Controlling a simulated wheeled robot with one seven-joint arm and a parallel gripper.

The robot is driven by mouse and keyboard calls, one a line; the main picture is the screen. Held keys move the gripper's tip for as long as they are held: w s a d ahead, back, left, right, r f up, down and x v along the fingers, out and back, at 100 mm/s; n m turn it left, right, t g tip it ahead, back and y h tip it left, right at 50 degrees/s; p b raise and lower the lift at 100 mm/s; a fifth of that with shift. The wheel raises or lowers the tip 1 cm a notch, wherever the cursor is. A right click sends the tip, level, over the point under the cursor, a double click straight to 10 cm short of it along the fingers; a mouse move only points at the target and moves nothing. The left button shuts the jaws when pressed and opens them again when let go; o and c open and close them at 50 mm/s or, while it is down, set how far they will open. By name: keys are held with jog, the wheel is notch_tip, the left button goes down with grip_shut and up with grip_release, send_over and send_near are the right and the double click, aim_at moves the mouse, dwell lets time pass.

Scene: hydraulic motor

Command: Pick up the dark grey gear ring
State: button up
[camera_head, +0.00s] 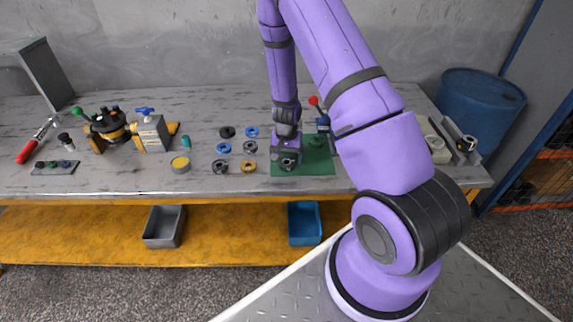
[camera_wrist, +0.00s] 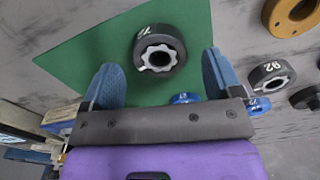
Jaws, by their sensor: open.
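A dark grey ring (camera_wrist: 176,42) with a light toothed bore and white digits on its side lies on the green mat (camera_wrist: 80,60) in the wrist view. It lies ahead of my gripper (camera_wrist: 159,66), roughly centred between the two blue fingers. The fingers are spread apart and nothing is held between them. Whether the fingertips reach down beside the ring cannot be told. In the head view my gripper (camera_head: 287,162) is low over the left part of the green mat (camera_head: 318,167), and my arm covers part of the mat.
Left of the mat lie an orange ring (camera_head: 248,167), a dark ring (camera_head: 220,167), a grey ring (camera_head: 250,147), blue rings (camera_head: 224,148) and a black ring (camera_head: 227,132). A red-knobbed lever device (camera_head: 323,122) stands behind the mat.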

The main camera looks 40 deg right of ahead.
jog(key=shift+f, duration=1.1)
jog(key=c, duration=1.2)
jog(key=shift+r, duration=0.15)
jog(key=shift+r, duration=1.75)
jog(key=s+r, duration=0.1)
jog(key=s, duration=1.5)
jog(key=shift+d, duration=0.15)
jog(key=shift+r, duration=0.1)
jog(key=shift+r, duration=0.1)
